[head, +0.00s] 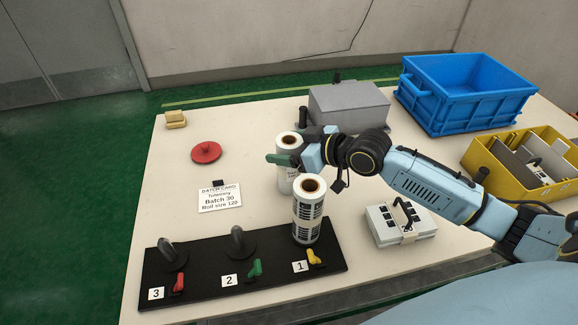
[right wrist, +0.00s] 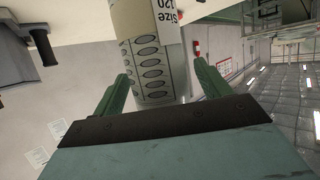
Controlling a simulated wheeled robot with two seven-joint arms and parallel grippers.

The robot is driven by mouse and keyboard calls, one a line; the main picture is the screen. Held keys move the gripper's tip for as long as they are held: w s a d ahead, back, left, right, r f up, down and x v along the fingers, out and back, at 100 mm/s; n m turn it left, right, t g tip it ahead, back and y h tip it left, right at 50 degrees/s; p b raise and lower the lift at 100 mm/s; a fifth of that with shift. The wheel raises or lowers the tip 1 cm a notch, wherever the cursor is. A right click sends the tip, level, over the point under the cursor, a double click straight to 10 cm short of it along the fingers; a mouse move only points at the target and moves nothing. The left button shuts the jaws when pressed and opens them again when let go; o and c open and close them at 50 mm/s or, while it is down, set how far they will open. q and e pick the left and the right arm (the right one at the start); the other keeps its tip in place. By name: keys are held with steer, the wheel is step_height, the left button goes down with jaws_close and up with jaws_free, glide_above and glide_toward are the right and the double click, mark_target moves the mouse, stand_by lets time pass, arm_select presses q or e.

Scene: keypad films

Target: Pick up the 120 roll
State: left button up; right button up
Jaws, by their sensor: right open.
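The 120 roll (head: 288,143) is a white film roll standing upright on the table, partly hidden by my right gripper. In the right wrist view the roll (right wrist: 150,55) carries a label reading "Size 120" and rows of dark ovals. My right gripper (head: 284,160) is open at the roll, with one green finger on each side of it in the wrist view; I cannot tell whether they touch it. A second white roll (head: 308,212) with dark print stands upright at place 1 of the black board (head: 205,278). My left gripper is not in view.
The batch card (head: 219,197) reads "Batch 30, Roll size 120". The board has two bare posts and red, green and yellow levers. A grey machine (head: 347,107), blue crate (head: 465,95), yellow bin (head: 500,175) and keypad box (head: 402,224) stand around; a red disc (head: 206,152) lies left.

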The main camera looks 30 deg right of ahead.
steer(key=c, duration=1.4)
steer(key=shift+r, duration=0.1)
